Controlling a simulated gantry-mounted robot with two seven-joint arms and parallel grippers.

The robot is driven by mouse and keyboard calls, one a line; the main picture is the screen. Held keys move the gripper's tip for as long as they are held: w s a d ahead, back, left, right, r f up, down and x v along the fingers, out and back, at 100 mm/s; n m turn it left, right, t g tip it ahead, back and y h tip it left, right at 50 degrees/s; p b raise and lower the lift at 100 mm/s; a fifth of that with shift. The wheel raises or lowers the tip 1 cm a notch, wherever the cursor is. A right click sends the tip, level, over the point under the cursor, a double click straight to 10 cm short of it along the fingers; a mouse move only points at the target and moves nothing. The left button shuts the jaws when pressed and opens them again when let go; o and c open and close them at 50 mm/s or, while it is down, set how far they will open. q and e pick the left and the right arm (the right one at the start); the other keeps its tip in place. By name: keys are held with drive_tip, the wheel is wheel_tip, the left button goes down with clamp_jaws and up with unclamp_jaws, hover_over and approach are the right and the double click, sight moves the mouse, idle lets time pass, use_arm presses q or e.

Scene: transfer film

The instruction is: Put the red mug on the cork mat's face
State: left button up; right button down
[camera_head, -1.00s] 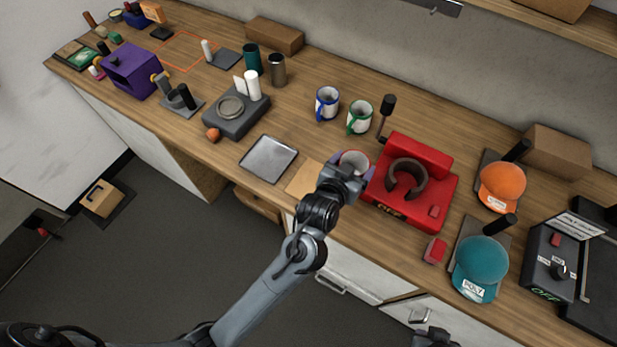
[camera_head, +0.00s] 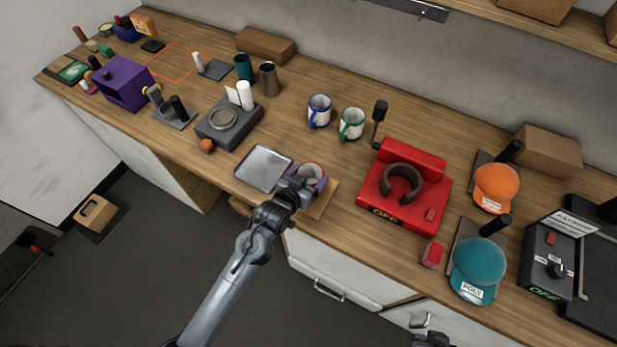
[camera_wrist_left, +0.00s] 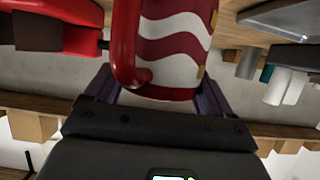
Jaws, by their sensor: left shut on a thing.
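The red mug (camera_head: 312,170) is held in my left gripper (camera_head: 308,181), upright, with its red rim and pale inside showing in the head view. In the left wrist view the mug (camera_wrist_left: 172,45) has red and white wavy bands and a red handle; the purple fingers are on either side of it, and the picture is upside down. The cork mat (camera_head: 322,205) lies at the counter's front edge, partly hidden under the mug and gripper. I cannot tell whether the mug's base touches the mat. A dark part at the bottom edge may be my right gripper (camera_head: 433,340); its jaws are not clear.
A metal tray (camera_head: 263,167) lies just left of the mat, and the red press (camera_head: 404,187) stands to its right. A blue-trimmed mug (camera_head: 319,111) and a green-trimmed mug (camera_head: 351,124) stand behind. Bare counter lies between mat and press.

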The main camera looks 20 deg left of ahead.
use_arm(q)
drive_tip(key=shift+f, duration=0.45)
drive_tip(key=shift+f, duration=0.1)
drive_tip(key=o, duration=1.7)
drive_tip(key=shift+f, duration=0.1)
